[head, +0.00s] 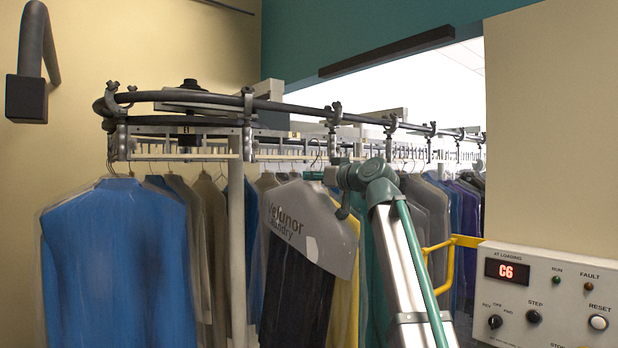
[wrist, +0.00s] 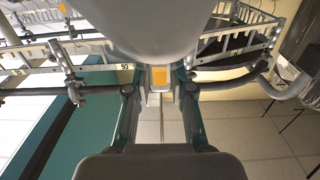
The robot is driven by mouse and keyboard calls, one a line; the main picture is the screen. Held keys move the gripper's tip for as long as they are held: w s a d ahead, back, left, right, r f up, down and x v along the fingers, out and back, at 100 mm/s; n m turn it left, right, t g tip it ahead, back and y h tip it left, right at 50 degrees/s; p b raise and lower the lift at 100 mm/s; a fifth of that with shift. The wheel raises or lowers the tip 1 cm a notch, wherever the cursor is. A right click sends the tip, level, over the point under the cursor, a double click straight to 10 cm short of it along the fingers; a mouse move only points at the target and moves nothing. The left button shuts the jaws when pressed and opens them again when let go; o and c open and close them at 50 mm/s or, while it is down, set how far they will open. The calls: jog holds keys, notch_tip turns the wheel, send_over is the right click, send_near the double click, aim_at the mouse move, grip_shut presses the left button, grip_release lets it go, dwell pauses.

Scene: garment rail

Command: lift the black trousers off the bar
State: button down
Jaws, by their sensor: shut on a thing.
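The black trousers (head: 295,295) hang under a grey-white paper cape (head: 310,225) printed "Velunor Laundry", left of my arm in the head view. The cape and trousers are tilted, lower on the right. My gripper (head: 324,175) is at the top of this cape, just under the slotted bar (head: 275,153), and is shut on the trousers' hanger at its neck. The dark hanger hook (head: 317,155) rises above the gripper to bar height. I cannot tell whether it still rests on the bar. In the wrist view, my gripper (wrist: 160,80) shows its two teal fingers; the hanger is not clear there.
A blue bagged garment (head: 118,265) hangs at the left. A dark curved tube (head: 300,104) runs above the bar. A control panel (head: 550,297) stands at the right.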

jog(key=p+v, duration=0.2)
jog(key=v, duration=2.2)
jog(key=shift+r, duration=0.2)
dwell(0.5)
jog(key=shift+f, duration=0.1)
dwell(0.4)
